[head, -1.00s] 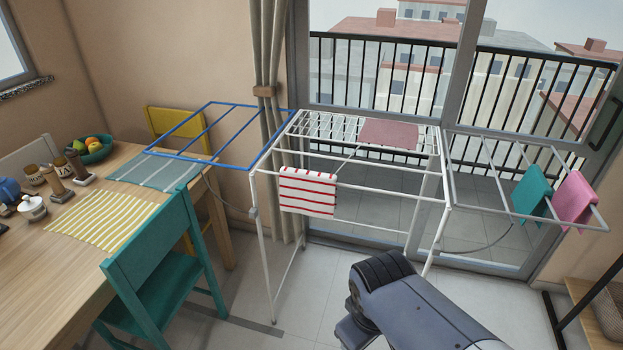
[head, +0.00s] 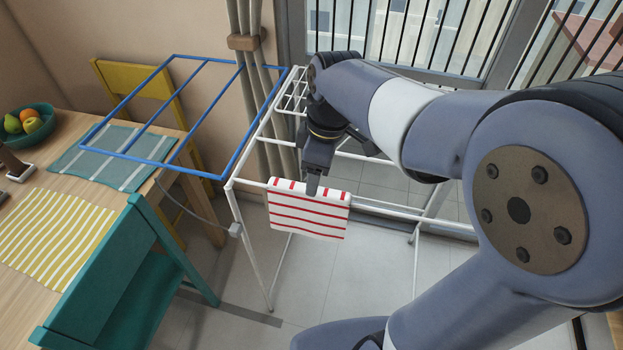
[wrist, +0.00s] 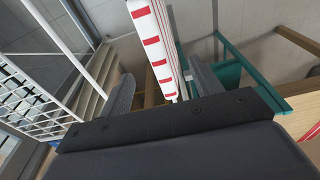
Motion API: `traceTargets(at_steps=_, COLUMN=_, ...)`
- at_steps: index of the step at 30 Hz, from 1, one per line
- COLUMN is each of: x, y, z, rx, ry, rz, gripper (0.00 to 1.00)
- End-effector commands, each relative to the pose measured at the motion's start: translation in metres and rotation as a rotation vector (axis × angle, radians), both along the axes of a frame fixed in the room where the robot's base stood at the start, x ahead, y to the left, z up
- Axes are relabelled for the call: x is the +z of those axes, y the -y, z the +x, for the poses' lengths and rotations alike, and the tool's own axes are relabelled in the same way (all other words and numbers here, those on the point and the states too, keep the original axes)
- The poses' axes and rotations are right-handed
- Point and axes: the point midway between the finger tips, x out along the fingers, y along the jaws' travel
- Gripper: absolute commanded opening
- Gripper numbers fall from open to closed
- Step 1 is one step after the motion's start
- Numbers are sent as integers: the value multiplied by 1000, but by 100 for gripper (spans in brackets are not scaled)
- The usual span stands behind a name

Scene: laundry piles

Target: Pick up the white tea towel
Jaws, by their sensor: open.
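The white tea towel (head: 308,215) with red stripes hangs folded over a rail at the left part of the drying rack (head: 258,300). My gripper (head: 312,188) points down at the towel's upper edge, with one finger showing in front of the cloth. In the wrist view the towel (wrist: 154,48) shows edge-on, between the two spread fingers of my gripper (wrist: 160,70), nearer the right one. The jaws are open. Whether either finger touches the cloth I cannot tell. My arm hides much of the rack's right side.
The rack's blue wing (head: 152,160) extends left over the table (head: 45,165). A teal chair (head: 130,270) stands in front of the table and a yellow chair (head: 140,90) behind it. A curtain (head: 255,100) hangs close behind the rack.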

Motion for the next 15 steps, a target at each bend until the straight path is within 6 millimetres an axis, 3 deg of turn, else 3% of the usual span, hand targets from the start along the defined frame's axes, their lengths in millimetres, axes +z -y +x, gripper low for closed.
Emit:
traceTargets(at_steps=9, x=-44, y=-6, z=2, rx=7, ry=-6, rz=0, gripper=61)
traceTargets(at_steps=15, x=-58, y=-8, z=4, rx=5, ry=-4, rz=0, gripper=61)
